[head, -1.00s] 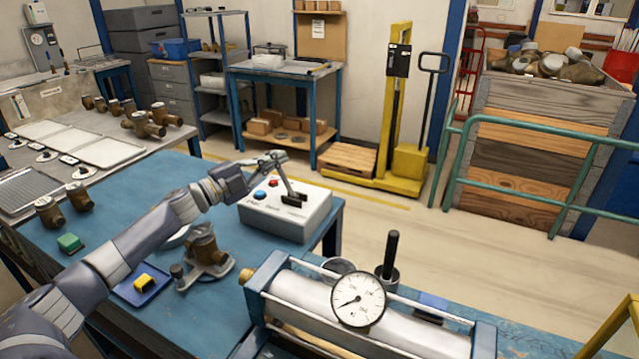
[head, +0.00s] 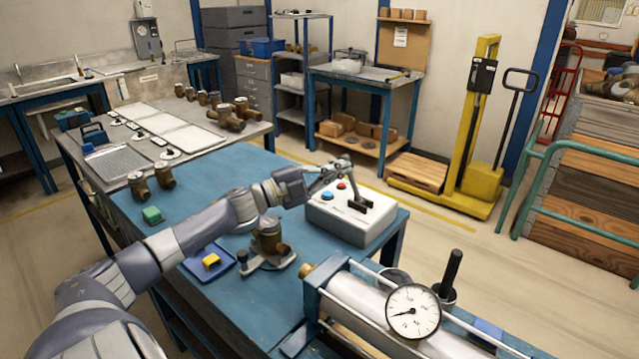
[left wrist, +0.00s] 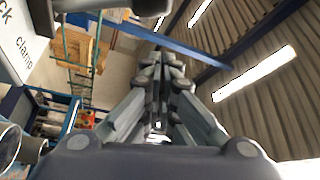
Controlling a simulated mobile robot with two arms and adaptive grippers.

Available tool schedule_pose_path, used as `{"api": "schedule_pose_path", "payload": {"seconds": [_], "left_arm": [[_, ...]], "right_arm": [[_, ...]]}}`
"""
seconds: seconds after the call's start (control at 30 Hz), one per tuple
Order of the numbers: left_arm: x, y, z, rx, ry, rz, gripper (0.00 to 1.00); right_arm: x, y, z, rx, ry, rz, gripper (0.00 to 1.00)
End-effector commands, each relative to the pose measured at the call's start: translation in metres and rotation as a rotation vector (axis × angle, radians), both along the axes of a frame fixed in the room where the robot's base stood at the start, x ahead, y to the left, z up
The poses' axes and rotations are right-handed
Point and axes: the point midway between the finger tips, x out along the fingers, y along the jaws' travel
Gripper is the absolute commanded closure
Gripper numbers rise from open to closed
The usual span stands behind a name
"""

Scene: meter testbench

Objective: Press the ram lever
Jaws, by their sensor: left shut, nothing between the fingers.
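A white control box (head: 345,222) stands at the right end of the blue bench. It has a blue button, a red button and a lever (head: 357,190) in a black slotted base. The lever leans up and to the left. My left gripper (head: 343,165) is shut and empty at the lever's upper end. I cannot tell if they touch. In the left wrist view its closed fingers (left wrist: 160,75) point into the room, and part of the box with the word "clamp" (left wrist: 22,45) shows at the upper left. My right gripper is out of view.
A brass valve body in a fixture (head: 270,245), a blue tray (head: 222,262) with a yellow block, and a green block (head: 152,215) are on the bench. A cylinder with a pressure gauge (head: 413,311) stands in front. A black upright handle (head: 452,268) is beside it.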

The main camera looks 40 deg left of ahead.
Motion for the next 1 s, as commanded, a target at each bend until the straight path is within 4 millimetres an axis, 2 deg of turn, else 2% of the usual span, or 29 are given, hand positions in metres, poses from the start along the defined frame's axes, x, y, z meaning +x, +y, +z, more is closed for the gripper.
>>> {"api": "schedule_pose_path", "payload": {"seconds": [0.2,0.27,0.53,1.0], "left_arm": [[-0.023,0.007,-0.009,0.001,0.001,-0.003,1.00],[-0.029,0.008,-0.011,0.002,0.001,-0.002,1.00],[-0.047,0.015,-0.015,0.001,-0.002,-0.004,1.00],[-0.050,0.016,-0.015,0.001,-0.003,-0.002,1.00]], "right_arm": [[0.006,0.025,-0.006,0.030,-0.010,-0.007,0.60],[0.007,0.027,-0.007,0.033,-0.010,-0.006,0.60],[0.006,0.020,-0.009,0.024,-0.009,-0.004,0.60],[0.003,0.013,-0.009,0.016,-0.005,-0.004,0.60]]}}
